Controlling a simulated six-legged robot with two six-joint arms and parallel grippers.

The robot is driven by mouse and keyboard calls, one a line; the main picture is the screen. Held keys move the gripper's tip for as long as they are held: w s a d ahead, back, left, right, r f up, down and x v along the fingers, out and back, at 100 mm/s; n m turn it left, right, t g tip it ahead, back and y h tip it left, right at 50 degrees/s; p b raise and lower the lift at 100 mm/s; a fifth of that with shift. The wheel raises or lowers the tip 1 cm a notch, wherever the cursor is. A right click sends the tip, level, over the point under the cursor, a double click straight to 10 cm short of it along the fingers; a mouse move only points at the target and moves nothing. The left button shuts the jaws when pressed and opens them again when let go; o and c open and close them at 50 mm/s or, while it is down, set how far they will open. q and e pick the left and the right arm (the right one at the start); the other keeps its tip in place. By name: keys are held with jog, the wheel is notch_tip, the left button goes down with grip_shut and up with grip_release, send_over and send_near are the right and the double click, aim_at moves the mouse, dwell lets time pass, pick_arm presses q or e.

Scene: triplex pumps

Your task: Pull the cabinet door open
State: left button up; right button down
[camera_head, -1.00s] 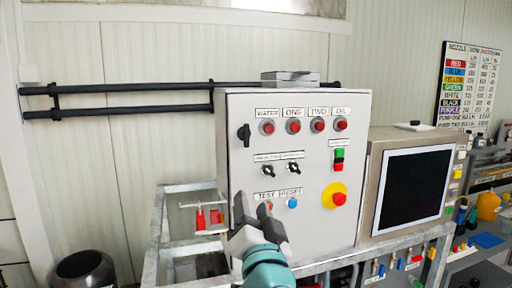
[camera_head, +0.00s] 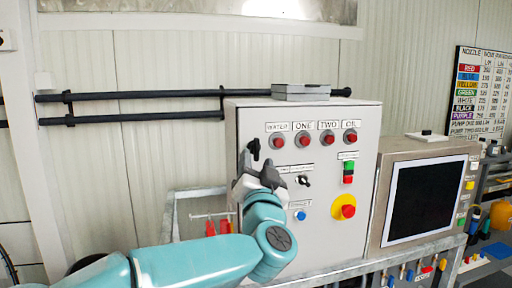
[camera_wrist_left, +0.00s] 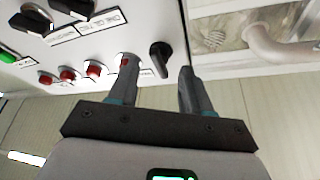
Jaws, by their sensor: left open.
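The cabinet (camera_head: 365,135) is a pale grey control box with its front door (camera_head: 330,215) shut. A black handle (camera_head: 253,148) sits at the door's upper left edge. It also shows in the wrist view (camera_wrist_left: 160,58), between the fingertips in the picture. My left gripper (camera_head: 257,166) is open and empty, just below the handle in the head view, in front of the door. In the wrist view its fingers (camera_wrist_left: 158,72) point toward the handle; I cannot tell whether they touch it. The arm and gripper cover the door's lower left knobs. My right gripper is not in view.
Red lamps (camera_head: 304,139), a yellow-and-red stop button (camera_head: 343,207) and switches stick out from the door. A monitor (camera_head: 417,203) stands close on the right. A metal frame (camera_head: 180,215) is on the left, and dark pipes (camera_head: 140,98) run along the wall.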

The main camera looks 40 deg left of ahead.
aim_at(256, 154)
pick_arm(q)
jog(key=shift+p+x, duration=0.4)
jog(key=shift+x, duration=1.25)
grip_shut()
jog(key=shift+d, duration=0.1)
